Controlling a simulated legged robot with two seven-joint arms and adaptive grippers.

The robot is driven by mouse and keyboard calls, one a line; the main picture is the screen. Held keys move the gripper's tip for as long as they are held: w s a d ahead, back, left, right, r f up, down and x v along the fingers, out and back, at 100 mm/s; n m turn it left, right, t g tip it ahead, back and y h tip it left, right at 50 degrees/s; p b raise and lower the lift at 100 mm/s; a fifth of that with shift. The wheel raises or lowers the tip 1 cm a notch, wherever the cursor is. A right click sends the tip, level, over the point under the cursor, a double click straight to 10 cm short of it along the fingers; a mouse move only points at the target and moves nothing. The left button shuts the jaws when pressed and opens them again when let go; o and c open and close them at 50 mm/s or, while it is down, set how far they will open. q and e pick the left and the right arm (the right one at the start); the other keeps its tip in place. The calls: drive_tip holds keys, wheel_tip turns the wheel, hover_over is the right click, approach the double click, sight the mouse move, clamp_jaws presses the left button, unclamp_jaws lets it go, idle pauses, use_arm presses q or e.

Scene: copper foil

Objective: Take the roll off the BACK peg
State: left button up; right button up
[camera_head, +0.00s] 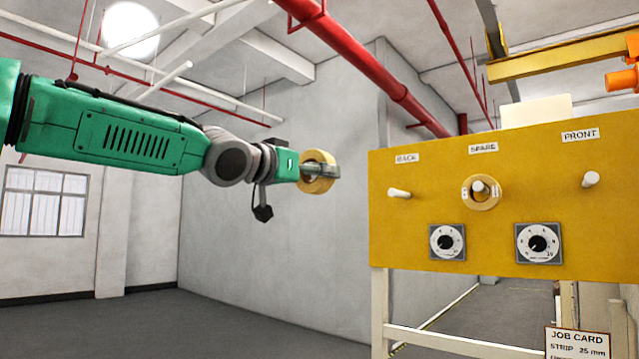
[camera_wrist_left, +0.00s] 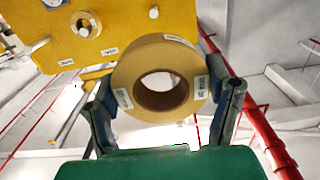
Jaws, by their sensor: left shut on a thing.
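My left gripper (camera_head: 318,172) is shut on a tan roll (camera_head: 316,186) and holds it in the air, left of the yellow panel (camera_head: 420,225) and apart from it. In the left wrist view the roll (camera_wrist_left: 127,75) sits between the two fingers of the gripper (camera_wrist_left: 165,100), its open core facing the camera. The BACK peg (camera_head: 399,193) is white and bare. Another tan roll (camera_head: 481,204) hangs on the SPARE peg (camera_head: 479,187). The FRONT peg (camera_head: 591,179) is bare. My right gripper is not in view.
Two dials (camera_head: 447,241) (camera_head: 538,243) sit low on the panel. A job card (camera_head: 577,343) stands at the lower right. A red pipe (camera_head: 370,68) runs overhead. The space between the held roll and the panel is clear.

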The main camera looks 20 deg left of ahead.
use_arm(q)
drive_tip(key=shift+s+d, duration=0.1)
drive_tip(key=shift+s, duration=0.3)
drive_tip(key=d+b+v, duration=0.1)
drive_tip(key=b+v, duration=1)
drive_tip(key=shift+s, duration=0.35)
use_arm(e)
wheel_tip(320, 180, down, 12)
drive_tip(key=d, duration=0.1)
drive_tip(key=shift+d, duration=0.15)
